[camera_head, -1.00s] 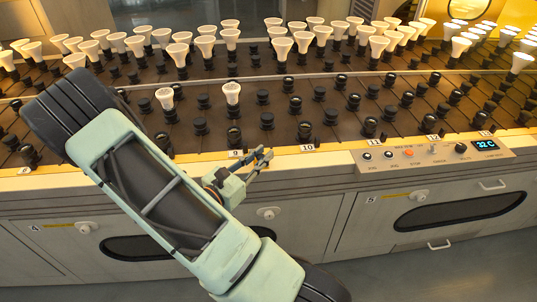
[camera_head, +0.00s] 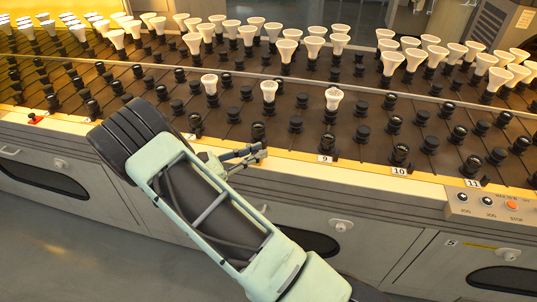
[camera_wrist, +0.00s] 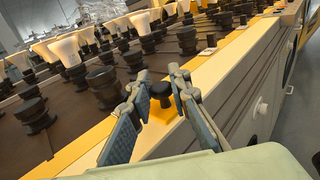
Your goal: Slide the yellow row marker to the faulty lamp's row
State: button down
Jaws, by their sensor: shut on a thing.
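My gripper (camera_head: 250,155) is at the front rail of the sloped rack, left of the row 9 label (camera_head: 326,159). In the wrist view, its fingers (camera_wrist: 160,94) are closed around a dark knob (camera_wrist: 161,90) over a small yellow patch on the rail, which looks like the row marker. Three white lamps stand in the front part of the rack: a left one (camera_head: 209,83), a middle one (camera_head: 268,90) and a right one (camera_head: 333,98). I cannot tell which lamp is faulty.
Labels 10 (camera_head: 399,171) and 11 (camera_head: 473,183) lie farther right on the rail. A control panel (camera_head: 490,205) sits at the right edge. Many dark sockets and more white lamps fill the rack. A red item (camera_head: 36,118) is on the rail at far left.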

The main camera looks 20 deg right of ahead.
jog(key=shift+w+a, duration=0.5)
jog(key=shift+a, duration=0.4)
jog(key=c, duration=1.8)
grip_release()
jog(key=shift+c, duration=0.2)
jog(key=v, duration=1.2)
